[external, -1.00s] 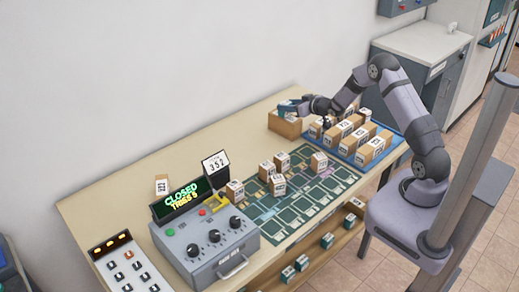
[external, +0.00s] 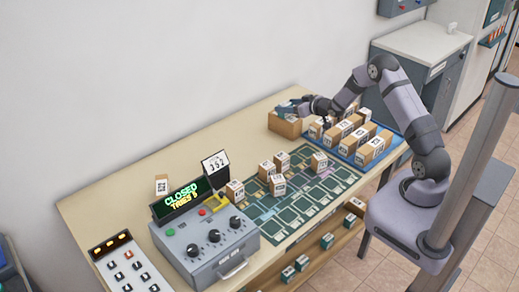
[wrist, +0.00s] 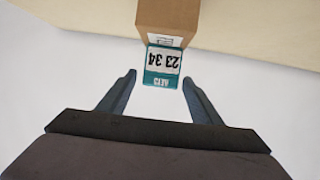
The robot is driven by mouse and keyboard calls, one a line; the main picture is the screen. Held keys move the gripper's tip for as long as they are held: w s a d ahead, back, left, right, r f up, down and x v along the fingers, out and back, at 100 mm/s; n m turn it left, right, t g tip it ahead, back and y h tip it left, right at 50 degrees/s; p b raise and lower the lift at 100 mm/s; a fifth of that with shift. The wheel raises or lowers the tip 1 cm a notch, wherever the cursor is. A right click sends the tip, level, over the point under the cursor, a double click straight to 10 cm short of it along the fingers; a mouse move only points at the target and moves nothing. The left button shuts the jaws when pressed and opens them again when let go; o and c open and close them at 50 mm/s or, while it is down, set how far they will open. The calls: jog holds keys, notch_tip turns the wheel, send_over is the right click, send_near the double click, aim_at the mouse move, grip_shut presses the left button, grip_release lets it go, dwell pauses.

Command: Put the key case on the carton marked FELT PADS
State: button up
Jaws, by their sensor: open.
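A small teal and white case (wrist: 163,66), which I take as the key case, shows upside-down number markings in the wrist view. It is at the near edge of a brown carton (wrist: 168,18); I cannot tell how much it rests on it. My gripper (wrist: 160,77) is open, with one finger on each side of the case and a gap to each. In the external view my gripper (external: 292,106) is over a brown carton (external: 284,126) at the table's back edge. No FELT PADS marking is readable.
A blue tray (external: 385,150) with several labelled cartons lies right of the gripper. A green patterned mat (external: 300,208) bears several small boxes. A grey control box (external: 205,250) with a lit sign stands at the front left. The table's left middle is mostly clear.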

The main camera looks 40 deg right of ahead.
jog(key=shift+s+r+b, duration=0.2)
jog(key=shift+s+b, duration=0.1)
jog(key=shift+s, duration=0.4)
jog(key=b+v, duration=0.2)
jog(key=v, duration=0.8)
jog(key=shift+s+r, duration=0.25)
jog(key=s+a+f+g, duration=0.2)
jog(key=s+a+g, duration=0.2)
jog(key=s, duration=0.6)
jog(key=s+a+f+g, duration=0.2)
jog(key=s+a+g, duration=0.2)
jog(key=s, duration=0.7)
jog(key=s+a+f+g, duration=0.2)
jog(key=s+a+g, duration=0.3)
jog(key=s, duration=0.6)
jog(key=shift+f+g, duration=0.2)
jog(key=shift+g, duration=0.1)
jog(key=shift+w, duration=0.1)
